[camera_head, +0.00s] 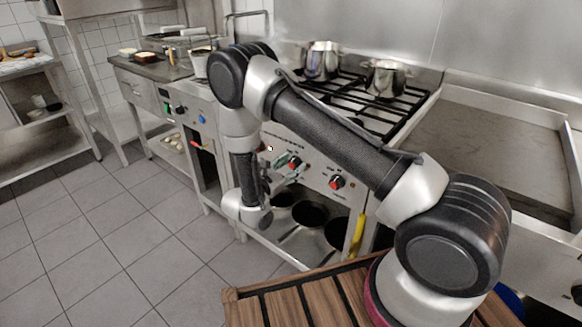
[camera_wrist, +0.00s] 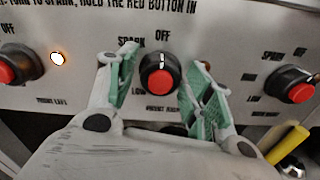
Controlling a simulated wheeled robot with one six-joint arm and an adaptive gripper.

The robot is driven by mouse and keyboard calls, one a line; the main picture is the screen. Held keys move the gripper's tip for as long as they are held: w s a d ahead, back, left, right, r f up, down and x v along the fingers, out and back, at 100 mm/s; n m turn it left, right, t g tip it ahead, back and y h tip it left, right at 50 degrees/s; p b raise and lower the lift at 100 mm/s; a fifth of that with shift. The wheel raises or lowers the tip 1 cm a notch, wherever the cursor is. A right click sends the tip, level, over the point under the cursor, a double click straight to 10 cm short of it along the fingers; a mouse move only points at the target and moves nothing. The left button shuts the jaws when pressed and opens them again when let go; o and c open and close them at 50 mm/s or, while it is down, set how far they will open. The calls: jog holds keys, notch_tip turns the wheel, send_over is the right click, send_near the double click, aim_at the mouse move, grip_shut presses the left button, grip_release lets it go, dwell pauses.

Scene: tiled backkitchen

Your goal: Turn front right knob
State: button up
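The stove's front panel carries black knobs with red centres. The middle knob (camera_wrist: 160,72) has a white mark at its top, pointing to the printed OFF; the small label below it is blurred. It also shows in the head view (camera_head: 295,163). My gripper (camera_wrist: 168,62) is open, its green-padded fingers on either side of this knob. The left finger stands a little apart from it; I cannot tell whether the right finger touches it. In the head view my gripper (camera_head: 288,170) is at the panel, partly hidden by my arm.
Neighbouring knobs sit to the left (camera_wrist: 10,70) and right (camera_wrist: 297,86). A small light (camera_wrist: 58,58) glows beside the left knob. Pots (camera_head: 385,78) stand on the burners. Pans (camera_head: 309,214) are on the shelf below. A yellow handle (camera_head: 357,235) stands at lower right.

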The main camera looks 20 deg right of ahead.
jog(key=shift+a, duration=0.1)
jog(key=v, duration=1.2)
